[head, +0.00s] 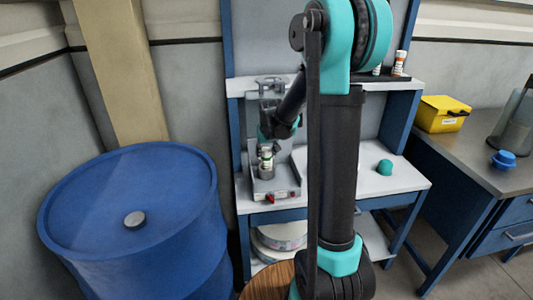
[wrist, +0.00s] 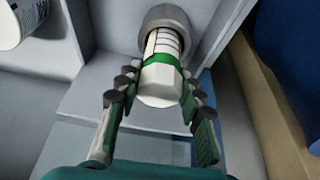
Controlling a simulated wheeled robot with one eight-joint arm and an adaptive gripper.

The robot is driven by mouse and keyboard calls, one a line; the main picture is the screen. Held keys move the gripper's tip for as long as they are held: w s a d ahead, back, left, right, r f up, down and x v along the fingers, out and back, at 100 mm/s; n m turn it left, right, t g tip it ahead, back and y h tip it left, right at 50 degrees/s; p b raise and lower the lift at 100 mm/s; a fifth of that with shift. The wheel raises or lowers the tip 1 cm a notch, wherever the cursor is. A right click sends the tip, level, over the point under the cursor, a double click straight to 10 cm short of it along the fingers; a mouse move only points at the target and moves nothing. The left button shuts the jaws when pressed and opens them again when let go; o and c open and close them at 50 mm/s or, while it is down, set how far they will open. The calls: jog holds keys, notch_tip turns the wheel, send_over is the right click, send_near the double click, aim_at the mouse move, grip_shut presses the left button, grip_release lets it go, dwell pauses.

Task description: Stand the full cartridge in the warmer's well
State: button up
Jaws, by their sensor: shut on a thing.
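The cartridge, white with a green band (wrist: 160,61), is between the two fingers of my gripper (wrist: 158,90) in the wrist view, and the gripper is shut on it. Its far end meets the grey round well (wrist: 170,17); how deep it sits inside is hidden. In the head view the cartridge (head: 266,158) looks upright over the warmer (head: 283,188), a grey unit with a red switch at its front. My gripper (head: 266,142) is at the cartridge's top there, partly hidden by my arm.
A shelf above the bench carries a bracket and small white-and-orange bottles (head: 399,62). A teal cap (head: 384,167) lies on the bench to the right. A large blue drum (head: 130,205) stands at left. A yellow box (head: 442,114) sits on the right bench. Reels (head: 280,237) lie below.

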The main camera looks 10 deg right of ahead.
jog(key=shift+f, duration=0.4)
jog(key=o, duration=1)
jog(key=shift+o, duration=0.2)
jog(key=shift+r, duration=0.1)
jog(key=v, duration=1)
jog(key=shift+r, duration=0.4)
jog(key=shift+s, duration=0.15)
jog(key=s+d+f, duration=0.2)
jog(key=s+f, duration=0.4)
jog(key=s, duration=0.7)
jog(key=s+d+f, duration=0.2)
jog(key=s+f, duration=0.5)
jog(key=s, duration=0.6)
